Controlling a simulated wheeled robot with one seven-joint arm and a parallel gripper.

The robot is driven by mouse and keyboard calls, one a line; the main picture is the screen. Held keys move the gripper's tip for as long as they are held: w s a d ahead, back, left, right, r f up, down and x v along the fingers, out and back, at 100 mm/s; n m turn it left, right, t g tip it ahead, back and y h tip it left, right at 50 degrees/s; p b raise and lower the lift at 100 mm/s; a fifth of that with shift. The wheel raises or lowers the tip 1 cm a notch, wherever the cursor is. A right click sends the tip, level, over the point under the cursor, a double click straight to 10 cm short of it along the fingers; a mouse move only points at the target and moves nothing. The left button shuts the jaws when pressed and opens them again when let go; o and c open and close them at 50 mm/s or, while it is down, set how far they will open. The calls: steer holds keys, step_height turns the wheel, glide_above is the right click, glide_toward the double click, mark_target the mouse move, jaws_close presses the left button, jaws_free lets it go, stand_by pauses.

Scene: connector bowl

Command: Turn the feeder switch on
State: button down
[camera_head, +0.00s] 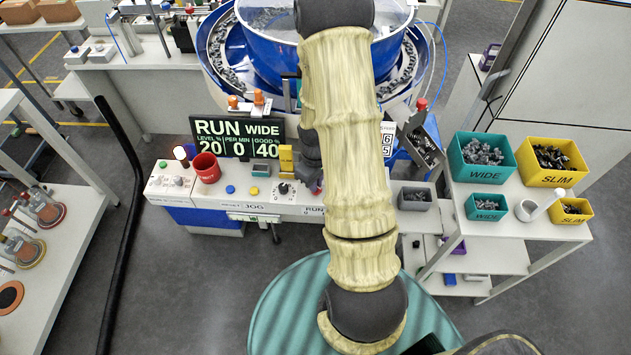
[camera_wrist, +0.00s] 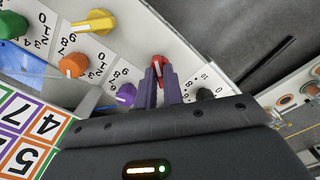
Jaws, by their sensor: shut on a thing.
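In the wrist view my gripper (camera_wrist: 163,72) has its two purple-grey fingers closed around a red switch handle (camera_wrist: 157,63) on the white control panel (camera_wrist: 112,50). The handle's tip shows just beyond the fingertips; its base is hidden between them. I cannot read a label that names it as the feeder switch. In the head view my arm covers most of this spot, above the right end of the panel (camera_head: 235,195). The blue bowl feeder (camera_head: 262,50) stands behind, partly hidden by my arm.
Around the handle are yellow (camera_wrist: 93,22), orange (camera_wrist: 73,66), purple (camera_wrist: 126,95), green (camera_wrist: 12,24) and black (camera_wrist: 204,95) knobs. The display (camera_head: 237,138) reads RUN, WIDE, 20, 0, 40.

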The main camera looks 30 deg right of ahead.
steer(key=shift+m, duration=0.8)
steer(key=shift+r, duration=0.1)
steer(key=c, duration=1.5)
jaws_free()
step_height(320, 180, up, 17)
steer(key=shift+r+b, duration=0.15)
steer(key=shift+b, duration=0.3)
